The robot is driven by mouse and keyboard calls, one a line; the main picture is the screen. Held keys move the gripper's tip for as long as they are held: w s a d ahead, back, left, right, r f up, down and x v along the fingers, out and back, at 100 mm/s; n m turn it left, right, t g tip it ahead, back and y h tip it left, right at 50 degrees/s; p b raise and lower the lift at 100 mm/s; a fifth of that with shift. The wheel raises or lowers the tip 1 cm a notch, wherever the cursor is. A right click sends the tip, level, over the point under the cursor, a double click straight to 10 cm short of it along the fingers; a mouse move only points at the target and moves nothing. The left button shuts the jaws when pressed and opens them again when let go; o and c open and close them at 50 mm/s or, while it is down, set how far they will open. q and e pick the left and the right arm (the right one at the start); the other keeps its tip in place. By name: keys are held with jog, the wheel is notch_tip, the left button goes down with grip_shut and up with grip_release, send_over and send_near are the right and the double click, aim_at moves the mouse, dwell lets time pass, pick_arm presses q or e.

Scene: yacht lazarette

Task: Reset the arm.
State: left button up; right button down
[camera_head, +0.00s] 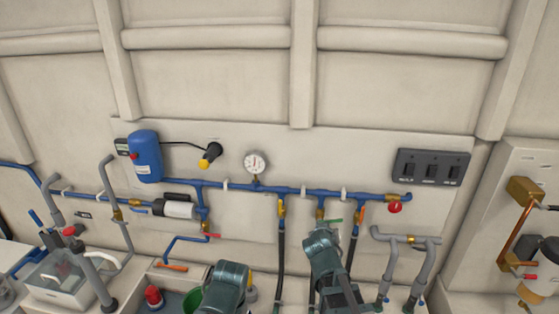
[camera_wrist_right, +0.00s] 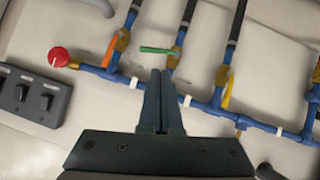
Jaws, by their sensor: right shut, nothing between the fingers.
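The green handle (camera_head: 335,220) shows just above that wrist. A link of my left arm shows at the bottom, but its gripper cannot be made out.
A blue pipe (camera_head: 325,192) runs along the wall panel with a gauge (camera_head: 256,163). Orange (camera_head: 362,213) and yellow (camera_head: 281,208) handles flank the green one. A red knob (camera_head: 395,207) and switch panel (camera_head: 431,168) are at right. A clear box (camera_head: 60,275) stands lower left.

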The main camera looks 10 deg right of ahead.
jog(key=s+a+f+n+g+y+b, duration=0.1)
jog(key=s+a+f+g+b, duration=0.1)
jog(key=s+a+f+b, duration=0.3)
jog(key=s+a+f+g+b, duration=0.1)
jog(key=f+b, duration=0.1)
jog(key=f, duration=0.5)
jog(key=s+a+f+n+g+y+b, duration=0.1)
jog(key=s+a+f+g+b, duration=0.1)
jog(key=s+a+f+b, duration=0.3)
jog(key=s+a+f+n+g+y+b, duration=0.1)
jog(key=s+a+f+n+g+b, duration=0.2)
jog(key=s+f, duration=0.9)
jog(key=a+g+b, duration=0.2)
jog(key=a+b, duration=0.2)
jog(key=a, duration=0.1)
jog(key=shift+f+g+y, duration=0.3)
jog(key=shift+f, duration=0.1)
jog(key=shift+w, duration=0.1)
